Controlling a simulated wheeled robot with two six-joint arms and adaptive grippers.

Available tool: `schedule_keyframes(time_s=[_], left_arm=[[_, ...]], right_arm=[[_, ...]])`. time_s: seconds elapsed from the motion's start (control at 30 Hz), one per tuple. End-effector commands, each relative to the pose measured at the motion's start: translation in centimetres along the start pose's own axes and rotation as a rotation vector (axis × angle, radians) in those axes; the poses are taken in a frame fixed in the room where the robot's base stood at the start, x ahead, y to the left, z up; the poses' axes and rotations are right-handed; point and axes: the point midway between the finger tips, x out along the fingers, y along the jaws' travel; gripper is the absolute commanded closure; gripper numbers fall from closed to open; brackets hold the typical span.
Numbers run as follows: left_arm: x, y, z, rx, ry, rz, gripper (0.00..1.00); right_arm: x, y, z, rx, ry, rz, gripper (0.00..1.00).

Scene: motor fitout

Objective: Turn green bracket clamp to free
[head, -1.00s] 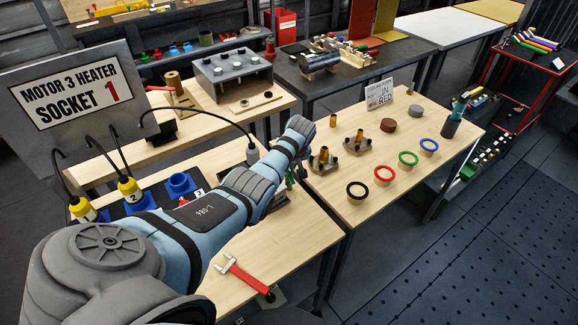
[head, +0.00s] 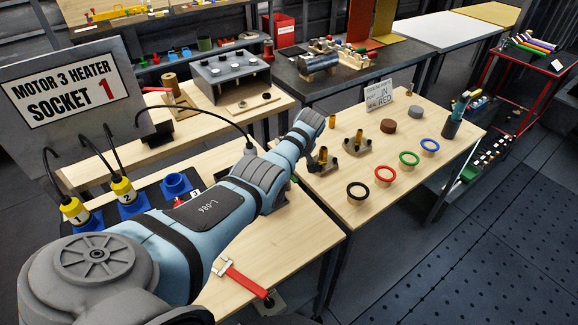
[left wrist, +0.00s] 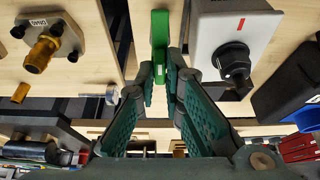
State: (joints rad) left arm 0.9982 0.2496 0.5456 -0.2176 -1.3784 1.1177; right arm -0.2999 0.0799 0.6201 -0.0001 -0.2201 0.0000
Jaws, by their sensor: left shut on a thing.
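The green bracket clamp (left wrist: 160,36) shows in the left wrist view as an upright green bar at top centre. My left gripper (left wrist: 161,72) has its teal fingers closed in on the bar's lower end, one on each side, and is shut on it. In the head view my left arm reaches across the near table, and its gripper and the clamp are hidden behind the arm. My right gripper is in neither view.
In the left wrist view a grey box with a black knob (left wrist: 234,60) stands close right of the clamp. A brass fitting (left wrist: 40,52) on a plate is at left. In the head view, a red-handled tool (head: 245,280) lies on the near table, with coloured rings beyond, including a black one (head: 358,191).

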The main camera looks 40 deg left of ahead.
Motion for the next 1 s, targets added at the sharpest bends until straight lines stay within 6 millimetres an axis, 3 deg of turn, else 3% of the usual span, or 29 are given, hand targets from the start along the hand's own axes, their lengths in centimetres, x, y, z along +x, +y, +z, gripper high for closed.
schedule_keyframes(time_s=[0.03, 0.1, 0.2, 0.57, 0.67, 1.0], left_arm=[[-0.1, 0.0, -0.2, -0.003, 0.004, 0.003, 1.0], [-0.1, 0.0, -0.2, -0.003, 0.004, 0.003, 0.83], [-0.1, 0.1, -0.2, -0.002, 0.003, 0.002, 0.71], [-0.6, 0.2, -0.1, 0.0, 0.002, 0.004, 0.71], [-2.0, 0.2, -0.1, 0.0, 0.003, 0.005, 0.71], [-10.7, 0.1, -0.1, -0.001, 0.001, 0.005, 0.71]], right_arm=[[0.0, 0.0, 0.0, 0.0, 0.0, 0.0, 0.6], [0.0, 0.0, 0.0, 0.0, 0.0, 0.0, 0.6], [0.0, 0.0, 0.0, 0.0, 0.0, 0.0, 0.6], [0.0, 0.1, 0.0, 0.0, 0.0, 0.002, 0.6], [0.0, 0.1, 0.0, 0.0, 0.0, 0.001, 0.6], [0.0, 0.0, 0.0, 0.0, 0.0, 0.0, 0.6]])
